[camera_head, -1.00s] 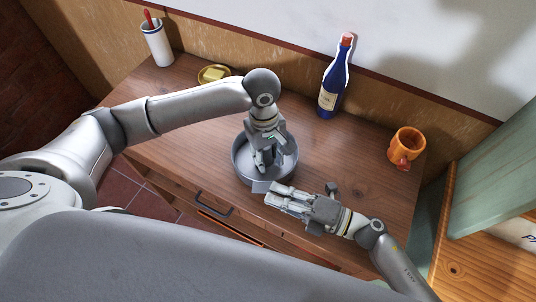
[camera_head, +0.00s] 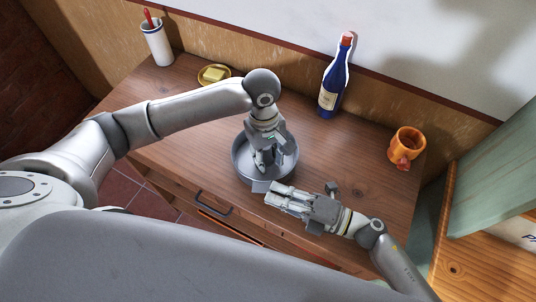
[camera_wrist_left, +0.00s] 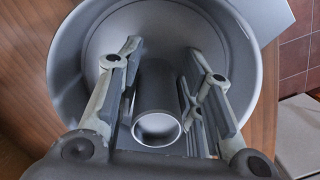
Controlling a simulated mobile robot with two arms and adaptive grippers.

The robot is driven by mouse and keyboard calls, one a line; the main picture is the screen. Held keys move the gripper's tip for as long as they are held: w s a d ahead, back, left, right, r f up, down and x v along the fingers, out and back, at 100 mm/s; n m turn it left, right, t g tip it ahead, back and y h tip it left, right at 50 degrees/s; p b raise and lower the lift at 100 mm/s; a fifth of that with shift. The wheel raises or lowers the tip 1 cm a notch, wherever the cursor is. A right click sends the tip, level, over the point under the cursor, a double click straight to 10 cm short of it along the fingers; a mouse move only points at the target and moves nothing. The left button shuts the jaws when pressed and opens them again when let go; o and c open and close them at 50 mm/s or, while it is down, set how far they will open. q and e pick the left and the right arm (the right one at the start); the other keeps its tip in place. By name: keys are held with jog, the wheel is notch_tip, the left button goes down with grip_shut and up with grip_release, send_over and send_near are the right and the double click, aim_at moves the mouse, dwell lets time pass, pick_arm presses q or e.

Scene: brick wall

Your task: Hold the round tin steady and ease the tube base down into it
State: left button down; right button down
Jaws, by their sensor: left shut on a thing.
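The round grey tin (camera_head: 240,168) stands on the wooden desk near its front edge. My left gripper (camera_head: 262,163) reaches down inside the tin from above. In the left wrist view its two fingers lie on either side of a dark grey tube (camera_wrist_left: 158,92), shut on it, with the tube's open end towards the camera. The tin's curved wall (camera_wrist_left: 66,62) surrounds the tube there. The tube's lower end is hidden, so I cannot tell whether it touches the tin's floor. My right gripper (camera_head: 271,194) lies low at the tin's front right, by a grey tab; its grip is unclear.
A blue bottle (camera_head: 331,88) stands at the back of the desk (camera_head: 190,140), with an orange mug (camera_head: 407,143) to the right. A yellow dish (camera_head: 205,79) and a white cup (camera_head: 155,46) with a red item stand at the back left. The desk between tin and bottle is clear.

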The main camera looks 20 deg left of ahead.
pick_arm(q)
jog(key=c, duration=0.9)
grip_release()
jog(key=r, duration=0.8)
jog(key=w+a+r, duration=0.1)
jog(key=r, duration=0.3)
jog(key=shift+a, duration=0.1)
pick_arm(e)
jog(key=c, duration=1.6)
grip_release()
jog(key=shift+o, duration=0.2)
